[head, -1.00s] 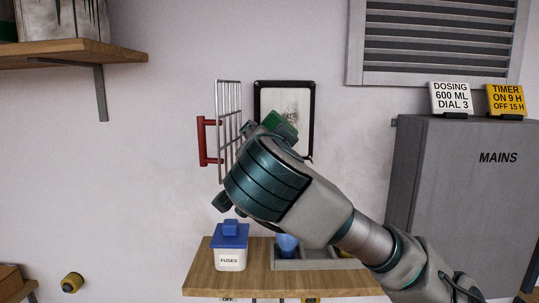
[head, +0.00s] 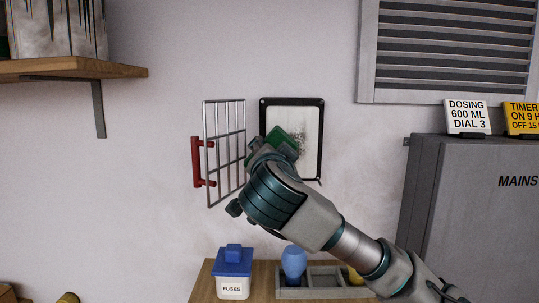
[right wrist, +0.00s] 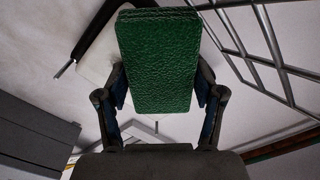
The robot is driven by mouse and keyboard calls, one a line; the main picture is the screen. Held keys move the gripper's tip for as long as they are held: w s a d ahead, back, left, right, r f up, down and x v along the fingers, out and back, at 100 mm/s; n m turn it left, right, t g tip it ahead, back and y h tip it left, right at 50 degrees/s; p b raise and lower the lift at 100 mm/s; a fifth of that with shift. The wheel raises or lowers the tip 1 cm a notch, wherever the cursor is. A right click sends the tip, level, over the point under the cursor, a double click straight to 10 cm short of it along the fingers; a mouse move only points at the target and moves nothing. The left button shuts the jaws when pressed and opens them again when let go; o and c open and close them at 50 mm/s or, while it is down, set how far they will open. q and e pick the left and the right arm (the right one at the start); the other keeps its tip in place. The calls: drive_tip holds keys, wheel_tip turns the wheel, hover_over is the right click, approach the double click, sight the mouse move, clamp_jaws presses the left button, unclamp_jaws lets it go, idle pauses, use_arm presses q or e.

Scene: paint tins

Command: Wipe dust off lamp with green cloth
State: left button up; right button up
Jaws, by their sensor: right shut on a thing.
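The lamp (head: 309,130) is a flat white panel in a black frame on the wall, with dark specks of dust on its middle. Its wire guard (head: 225,150) with a red handle (head: 196,162) stands swung open to the left. My right gripper (head: 272,150) is in front of the lamp's lower left part and hides it. It is shut on the green cloth (right wrist: 158,60), a textured green block in the right wrist view. The cloth also shows at the lamp's face in the head view (head: 291,138); I cannot tell whether it touches. My left gripper is out of view.
Below is a wooden shelf (head: 207,290) with a blue-lidded fuses box (head: 233,273) and a grey divided tray (head: 291,293) holding a blue object (head: 294,262). A grey mains cabinet (head: 468,220) stands right. A wall shelf (head: 75,68) is upper left.

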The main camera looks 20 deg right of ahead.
drive_tip(key=shift+d, duration=0.3)
drive_tip(key=shift+s+d, duration=0.1)
drive_tip(key=shift+d, duration=0.15)
drive_tip(key=shift+s+d, duration=0.1)
drive_tip(key=shift+d, duration=0.15)
drive_tip(key=shift+a, duration=0.5)
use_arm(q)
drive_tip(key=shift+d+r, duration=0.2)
use_arm(e)
drive_tip(key=shift+w+a+r, duration=0.1)
drive_tip(key=shift+w+a, duration=0.05)
drive_tip(key=shift+w, duration=0.15)
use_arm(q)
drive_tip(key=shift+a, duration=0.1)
